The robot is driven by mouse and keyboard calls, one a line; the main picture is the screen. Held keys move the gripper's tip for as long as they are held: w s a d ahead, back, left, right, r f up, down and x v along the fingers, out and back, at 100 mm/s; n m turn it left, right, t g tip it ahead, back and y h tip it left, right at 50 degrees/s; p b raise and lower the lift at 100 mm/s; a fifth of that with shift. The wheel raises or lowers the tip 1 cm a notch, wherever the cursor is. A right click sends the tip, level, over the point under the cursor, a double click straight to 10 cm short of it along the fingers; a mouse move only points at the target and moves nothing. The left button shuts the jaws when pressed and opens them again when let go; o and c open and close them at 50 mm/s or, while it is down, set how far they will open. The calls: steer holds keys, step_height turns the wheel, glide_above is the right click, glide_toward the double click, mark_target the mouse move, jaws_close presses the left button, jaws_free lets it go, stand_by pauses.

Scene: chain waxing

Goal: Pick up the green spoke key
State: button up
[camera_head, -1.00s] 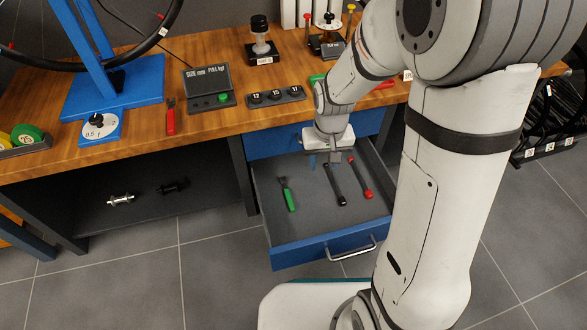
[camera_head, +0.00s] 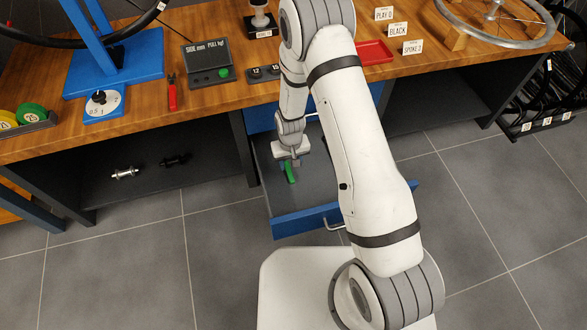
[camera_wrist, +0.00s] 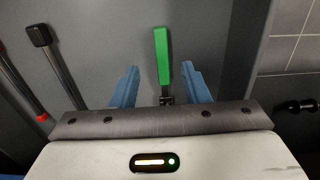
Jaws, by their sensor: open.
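The green spoke key (camera_wrist: 162,56) lies in the open drawer. In the wrist view its green handle points away from my gripper, and its dark head is near the gripper plate. In the head view the green handle (camera_head: 290,171) shows just below my gripper (camera_head: 292,161). My gripper (camera_wrist: 160,86) is open, with one blue finger on each side of the key's lower part and gaps between them. I cannot tell the height of the fingers over the drawer floor. My arm hides part of the drawer in the head view.
The wrist view shows a black-handled tool (camera_wrist: 57,66) and a red-tipped tool (camera_wrist: 18,82) left of the key. The drawer (camera_head: 297,221) has a blue front. The workbench (camera_head: 232,95) stands behind it. A red tray (camera_head: 375,52) is on the bench.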

mark_target(290, 173)
step_height(290, 173, down, 6)
steer(key=b, duration=0.3)
steer(key=shift+w+a+f, duration=0.1)
steer(key=shift+f, duration=0.05)
steer(key=shift+c, duration=0.3)
jaws_close()
